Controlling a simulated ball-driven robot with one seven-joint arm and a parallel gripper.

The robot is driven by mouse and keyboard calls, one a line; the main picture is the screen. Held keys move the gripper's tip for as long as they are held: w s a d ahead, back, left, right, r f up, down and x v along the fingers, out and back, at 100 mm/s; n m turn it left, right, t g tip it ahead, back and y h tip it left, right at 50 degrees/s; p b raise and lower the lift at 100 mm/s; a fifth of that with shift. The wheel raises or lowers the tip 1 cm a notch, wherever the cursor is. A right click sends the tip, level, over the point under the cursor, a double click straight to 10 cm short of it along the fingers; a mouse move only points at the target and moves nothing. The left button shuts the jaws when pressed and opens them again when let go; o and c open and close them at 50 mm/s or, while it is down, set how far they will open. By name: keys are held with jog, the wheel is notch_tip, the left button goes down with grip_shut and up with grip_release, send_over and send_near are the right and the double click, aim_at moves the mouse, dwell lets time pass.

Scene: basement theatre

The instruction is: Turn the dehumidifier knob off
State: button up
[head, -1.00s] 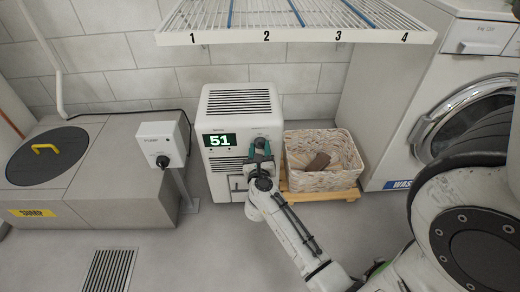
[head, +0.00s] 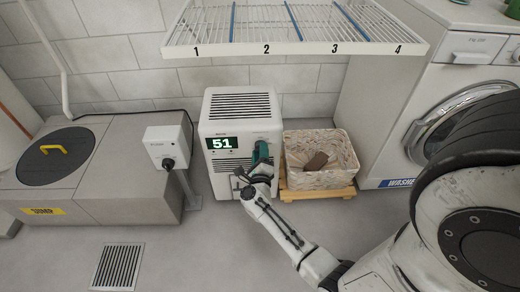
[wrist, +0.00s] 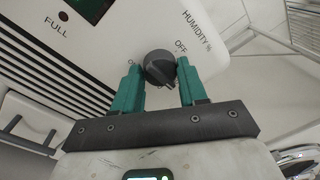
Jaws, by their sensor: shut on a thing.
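The dehumidifier (head: 240,105) is a white upright box with a lit green display reading 51. Its dark round knob (wrist: 159,66) shows in the wrist view, beside the printed word OFF and the label HUMIDITY. A small pale mark on the knob faces down toward my gripper, away from OFF. My gripper (wrist: 159,75) has a teal finger on each side of the knob and is shut on it. In the head view my gripper (head: 261,154) is at the front right of the dehumidifier and hides the knob.
A wicker basket (head: 322,178) on a wooden base stands right of the dehumidifier. A grey switch box (head: 168,146) on a post stands left, beside the sump (head: 100,200). A wire shelf (head: 295,48) hangs above. A washer (head: 455,75) stands at the right.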

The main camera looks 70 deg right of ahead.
jog(key=shift+s+f+n+t+y+p, duration=0.15)
jog(key=shift+n+t+p, duration=0.3)
jog(key=shift+n+p, duration=2.75)
jog(key=shift+w+f+n+t+y+p, duration=0.15)
jog(key=shift+n+t+p, duration=0.25)
jog(key=shift+n, duration=5.6)
jog(key=shift+s, duration=0.1)
jog(key=o, duration=1)
jog(key=shift+r, duration=0.1)
jog(key=shift+o, duration=0.2)
jog(key=p+v, duration=0.3)
jog(key=v, duration=0.7)
jog(key=shift+s+a, duration=0.2)
jog(key=shift+a, duration=0.15)
